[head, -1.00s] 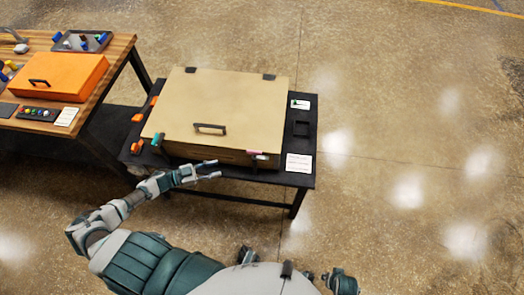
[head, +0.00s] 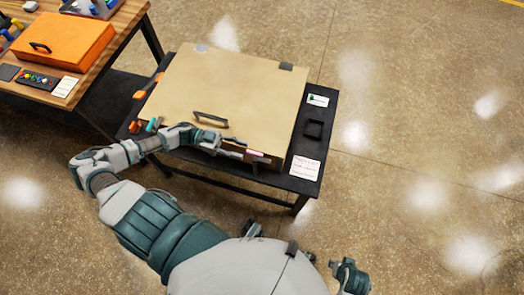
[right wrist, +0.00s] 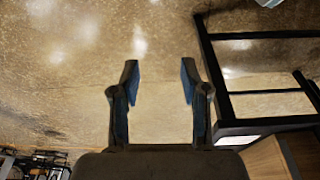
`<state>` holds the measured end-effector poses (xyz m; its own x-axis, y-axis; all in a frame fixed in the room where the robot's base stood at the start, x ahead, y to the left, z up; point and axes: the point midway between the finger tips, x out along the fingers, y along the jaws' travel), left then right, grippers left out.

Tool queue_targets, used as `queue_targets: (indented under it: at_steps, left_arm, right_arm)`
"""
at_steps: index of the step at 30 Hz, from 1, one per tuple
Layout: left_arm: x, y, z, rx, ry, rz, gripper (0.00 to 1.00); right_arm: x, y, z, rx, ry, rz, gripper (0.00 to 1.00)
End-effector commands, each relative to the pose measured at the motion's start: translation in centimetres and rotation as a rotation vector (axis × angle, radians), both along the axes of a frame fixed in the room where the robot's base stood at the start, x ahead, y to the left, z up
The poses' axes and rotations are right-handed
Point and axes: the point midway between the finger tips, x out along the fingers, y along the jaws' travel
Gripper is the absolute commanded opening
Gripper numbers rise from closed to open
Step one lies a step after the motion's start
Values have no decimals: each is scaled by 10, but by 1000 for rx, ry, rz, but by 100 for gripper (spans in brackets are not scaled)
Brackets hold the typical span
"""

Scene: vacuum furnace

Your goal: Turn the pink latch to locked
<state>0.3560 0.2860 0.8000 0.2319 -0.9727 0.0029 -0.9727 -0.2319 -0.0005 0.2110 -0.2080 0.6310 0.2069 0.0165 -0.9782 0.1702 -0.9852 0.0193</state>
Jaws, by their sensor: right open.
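The pink latch (head: 256,154) is a small bar on the front edge of the tan box (head: 225,95), right of its dark handle (head: 210,119). My left gripper (head: 236,148) is at the box front, just left of the pink latch, with its two fingers apart and pointing toward it. I cannot tell whether a fingertip touches the latch. A teal latch (head: 152,125) shows at the box's front left, near my left wrist. My right gripper (right wrist: 158,78) is open and empty in the right wrist view, over the floor beside dark table legs.
A wooden bench with an orange case (head: 65,48) stands farther left.

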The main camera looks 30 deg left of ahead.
Motion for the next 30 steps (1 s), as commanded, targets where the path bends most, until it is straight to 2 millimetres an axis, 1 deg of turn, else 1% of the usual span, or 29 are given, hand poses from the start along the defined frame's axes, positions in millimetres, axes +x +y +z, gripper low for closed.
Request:
queue_targets:
  at_steps: [1,3,6,10,15,23,24,26,27,28,30]
  left_arm:
    - [3,-13,1,-5,-5,-2,39]
    - [8,-27,1,-4,-3,-1,39]
    - [12,-46,1,-4,-3,-1,39]
    - [17,-64,0,-4,-2,0,39]
    - [20,-75,0,-2,-1,2,39]
    - [20,-77,0,-2,0,2,39]
    - [20,-77,0,-2,0,2,34]
    - [20,-77,0,-1,0,2,19]
    - [20,-77,0,-1,0,2,9]
    - [20,-78,0,-1,0,2,1]
    - [20,-78,0,-1,0,2,0]
  right_arm:
    - [0,0,1,0,0,0,45]
    - [0,-1,2,0,1,0,45]
    - [0,-1,5,0,-1,0,45]
    - [0,0,8,-4,-2,-1,45]
    - [-1,0,9,-4,0,-1,45]
    - [-1,0,10,-3,0,-1,45]
    - [-1,0,10,-3,-1,-1,45]
    - [-1,0,10,-3,-1,-1,45]
    - [-1,0,10,-3,-1,-1,45]
    - [-1,0,10,-3,-1,-1,45]
    - [-1,0,10,-3,-1,-1,45]
